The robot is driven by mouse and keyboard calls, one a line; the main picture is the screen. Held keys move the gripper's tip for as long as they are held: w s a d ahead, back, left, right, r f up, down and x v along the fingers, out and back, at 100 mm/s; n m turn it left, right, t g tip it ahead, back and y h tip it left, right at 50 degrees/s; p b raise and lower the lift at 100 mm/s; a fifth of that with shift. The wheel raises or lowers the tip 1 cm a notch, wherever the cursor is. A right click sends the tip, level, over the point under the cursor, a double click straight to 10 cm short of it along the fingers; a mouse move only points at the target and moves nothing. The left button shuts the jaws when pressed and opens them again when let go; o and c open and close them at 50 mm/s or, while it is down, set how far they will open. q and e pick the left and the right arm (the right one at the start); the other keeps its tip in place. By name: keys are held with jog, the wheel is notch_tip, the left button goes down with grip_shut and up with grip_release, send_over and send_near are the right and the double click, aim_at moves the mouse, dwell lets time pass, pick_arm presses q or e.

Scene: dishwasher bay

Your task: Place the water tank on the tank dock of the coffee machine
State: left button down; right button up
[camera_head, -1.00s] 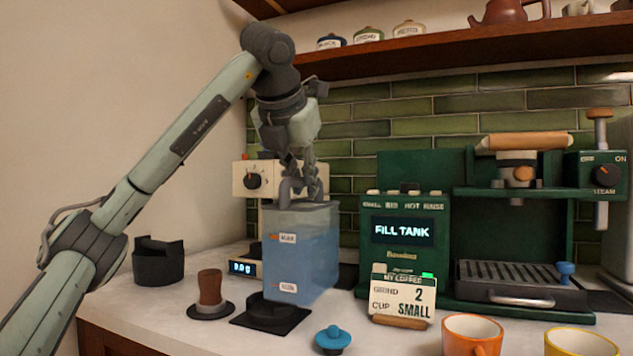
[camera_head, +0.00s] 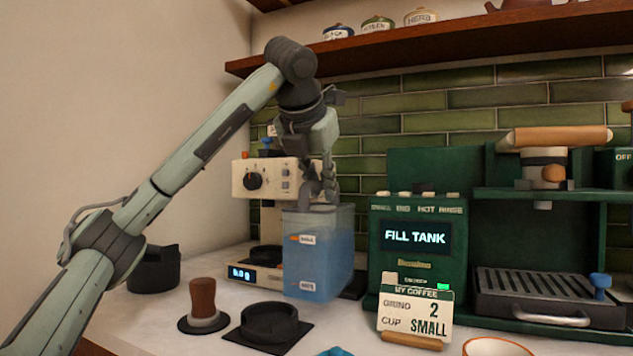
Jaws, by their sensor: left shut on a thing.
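The water tank (camera_head: 318,262) is a clear box with blue water in it, just left of the green coffee machine (camera_head: 416,250). My left gripper (camera_head: 318,190) is shut on the tank at its top and holds it upright. I cannot tell whether its bottom touches the counter. The machine's display reads FILL TANK. The tank dock cannot be made out; it may be hidden behind the tank or machine. My right gripper is not in view.
A cream grinder (camera_head: 265,180) and a scale (camera_head: 252,275) stand behind and left of the tank. A black round holder (camera_head: 268,325), a wooden-handled tamper (camera_head: 203,305) and an order card (camera_head: 415,315) stand in front. A wooden shelf (camera_head: 440,45) hangs above.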

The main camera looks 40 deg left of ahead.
pick_arm(q)
jog(key=w, duration=0.3)
jog(key=w+a+f+p, duration=0.1)
jog(key=shift+w, duration=0.4)
jog(key=shift+w+a, duration=0.15)
jog(key=shift+w, duration=0.2)
jog(key=shift+w+a+r+p, duration=0.1)
jog(key=shift+w+a+p, duration=0.05)
jog(key=shift+w+p, duration=0.45)
jog(key=w+a+f+p, duration=0.1)
jog(key=w+p, duration=0.1)
jog(key=w, duration=0.4)
jog(key=shift+w+a, duration=0.15)
jog(key=shift+a, duration=0.1)
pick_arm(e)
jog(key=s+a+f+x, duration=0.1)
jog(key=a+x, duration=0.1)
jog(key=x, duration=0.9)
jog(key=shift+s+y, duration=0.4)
pick_arm(q)
jog(key=shift+f+p, duration=0.1)
jog(key=shift+p, duration=0.2)
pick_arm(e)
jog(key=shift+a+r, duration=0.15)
pick_arm(q)
jog(key=shift+s, duration=0.2)
